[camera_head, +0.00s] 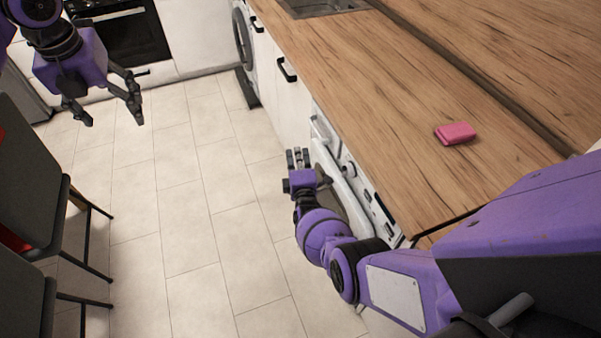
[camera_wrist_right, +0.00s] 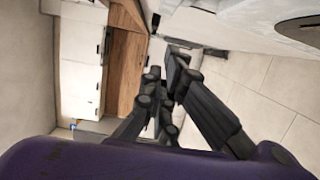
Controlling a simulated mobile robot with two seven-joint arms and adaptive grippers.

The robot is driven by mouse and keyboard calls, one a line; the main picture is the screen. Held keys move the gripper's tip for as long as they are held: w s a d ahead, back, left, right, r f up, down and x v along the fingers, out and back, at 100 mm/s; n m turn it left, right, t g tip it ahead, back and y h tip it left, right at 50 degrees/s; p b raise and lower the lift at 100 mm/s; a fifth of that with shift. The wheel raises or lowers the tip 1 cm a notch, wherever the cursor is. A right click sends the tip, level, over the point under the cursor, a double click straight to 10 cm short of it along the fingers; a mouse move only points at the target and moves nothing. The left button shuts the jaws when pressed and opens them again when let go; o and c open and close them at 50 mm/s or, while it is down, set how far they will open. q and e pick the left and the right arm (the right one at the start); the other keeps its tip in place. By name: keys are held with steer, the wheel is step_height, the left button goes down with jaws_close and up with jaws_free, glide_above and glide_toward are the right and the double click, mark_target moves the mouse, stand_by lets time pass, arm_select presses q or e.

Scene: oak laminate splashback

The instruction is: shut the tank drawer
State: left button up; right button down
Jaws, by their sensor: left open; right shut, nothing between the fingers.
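A white appliance (camera_head: 368,192) stands under the worktop, its control panel with a knob facing the floor area. A white part (camera_head: 322,132) near its far end seems to jut out, perhaps the tank drawer; I cannot tell how far it is open. My right gripper (camera_head: 299,157) is shut and empty, in front of the appliance and close to it; contact cannot be told. In the right wrist view its fingers (camera_wrist_right: 172,75) are together, with a white panel (camera_wrist_right: 240,22) at the upper right. My left gripper (camera_head: 108,112) is open and empty above the floor at upper left.
A wooden worktop (camera_head: 400,110) with a pink sponge (camera_head: 456,133) runs along the right. White cupboards with dark handles (camera_head: 286,70) and another round-doored machine (camera_head: 243,45) stand farther along. Dark chairs (camera_head: 25,170) are at left. The tiled floor (camera_head: 190,210) between is clear.

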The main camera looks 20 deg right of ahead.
steer(key=v, duration=0.8)
steer(key=shift+s, duration=0.25)
steer(key=shift+a+r, duration=0.1)
stand_by(0.6)
